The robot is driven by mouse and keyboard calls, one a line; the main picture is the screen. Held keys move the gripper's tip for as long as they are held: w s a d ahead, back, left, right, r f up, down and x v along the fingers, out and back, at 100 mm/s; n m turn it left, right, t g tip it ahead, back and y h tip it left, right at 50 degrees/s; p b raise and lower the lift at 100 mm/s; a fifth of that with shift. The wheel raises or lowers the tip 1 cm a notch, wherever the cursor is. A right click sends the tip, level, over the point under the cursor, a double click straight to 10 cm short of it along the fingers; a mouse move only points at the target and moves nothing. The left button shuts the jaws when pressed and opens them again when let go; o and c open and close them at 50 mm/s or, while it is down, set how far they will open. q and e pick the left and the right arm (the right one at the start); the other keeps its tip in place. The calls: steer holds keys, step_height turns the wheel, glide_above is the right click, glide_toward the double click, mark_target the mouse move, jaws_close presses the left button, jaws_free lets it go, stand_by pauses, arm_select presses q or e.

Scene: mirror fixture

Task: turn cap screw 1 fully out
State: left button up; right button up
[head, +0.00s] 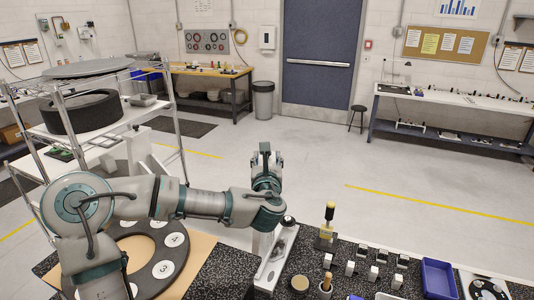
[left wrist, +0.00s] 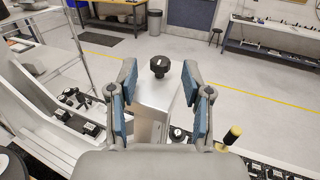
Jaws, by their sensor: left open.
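My left gripper (head: 264,158) reaches away from me past the front edge of the bench in the head view. In the left wrist view my left gripper (left wrist: 158,70) is open, with its two blue-padded fingers apart. A black knob-like head (left wrist: 160,66) with a pale mark shows between the fingertips, atop a pale grey block (left wrist: 153,98). It may be cap screw 1, but I cannot read a number. No finger touches it in the picture; how far beyond the tips it lies is unclear. The head view does not show it clearly. My right gripper is not in view.
A dark ring with numbered white discs (head: 130,248) lies under my left arm. A pale fixture (head: 273,262) stands right of it. A yellow-handled tool (head: 328,220), small blocks (head: 350,268) and a blue bin (head: 438,278) are on the speckled bench. A wire shelf (head: 178,130) stands left.

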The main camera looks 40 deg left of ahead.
arm_select(q)
steer(key=v, duration=0.8)
